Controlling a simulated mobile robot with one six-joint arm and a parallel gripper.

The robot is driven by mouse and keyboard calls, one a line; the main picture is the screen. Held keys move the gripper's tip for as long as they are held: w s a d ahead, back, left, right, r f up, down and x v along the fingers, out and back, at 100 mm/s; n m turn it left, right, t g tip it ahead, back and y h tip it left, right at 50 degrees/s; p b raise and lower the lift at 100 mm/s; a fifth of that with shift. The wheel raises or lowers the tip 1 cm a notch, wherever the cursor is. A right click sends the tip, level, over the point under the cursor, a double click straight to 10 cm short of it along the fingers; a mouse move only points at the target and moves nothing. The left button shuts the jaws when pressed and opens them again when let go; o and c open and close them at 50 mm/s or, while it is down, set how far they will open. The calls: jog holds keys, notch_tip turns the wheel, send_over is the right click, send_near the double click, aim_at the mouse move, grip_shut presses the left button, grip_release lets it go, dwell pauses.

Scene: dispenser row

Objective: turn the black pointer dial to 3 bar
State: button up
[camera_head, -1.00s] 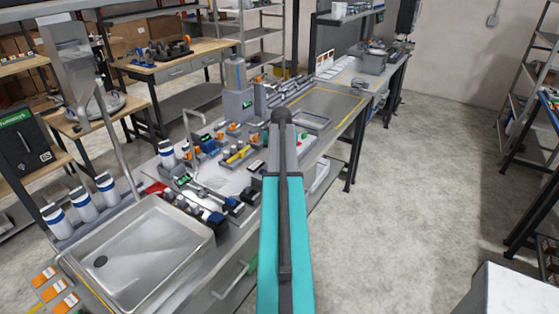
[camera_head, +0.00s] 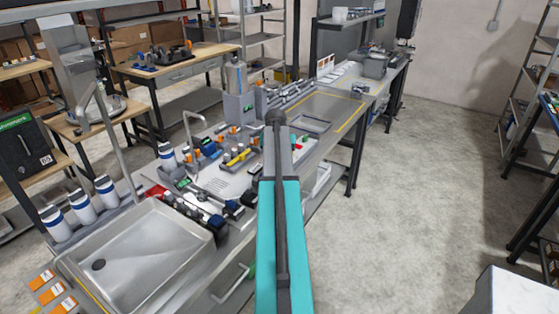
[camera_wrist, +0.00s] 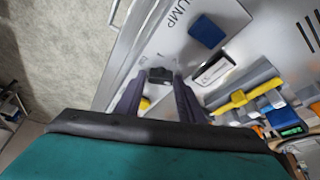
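In the wrist view my gripper (camera_wrist: 158,84) is open, with its two dark fingers apart. A small black part (camera_wrist: 160,74), which looks like the black pointer dial, shows between the fingertips on the light panel. I cannot tell whether the fingers touch it, and I cannot read its pointer or any scale. A small yellow piece shows lower between the fingers. In the head view my gripper is hidden behind my own arm, and I cannot make out the dial there.
On the panel in the wrist view are a blue block (camera_wrist: 207,32), a white label (camera_wrist: 214,69) and a yellow bar (camera_wrist: 243,97). In the head view a steel sink (camera_head: 140,262) is at the front left and several bottles stand beside it. Open floor (camera_head: 410,190) lies to the right.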

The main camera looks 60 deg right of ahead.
jog(key=shift+o, duration=1)
jog(key=shift+r, duration=0.15)
jog(key=b+v, duration=0.3)
jog(key=v, duration=1)
jog(key=shift+a+r+b, duration=0.2)
jog(key=shift+b, duration=0.2)
jog(key=shift+s, duration=0.15)
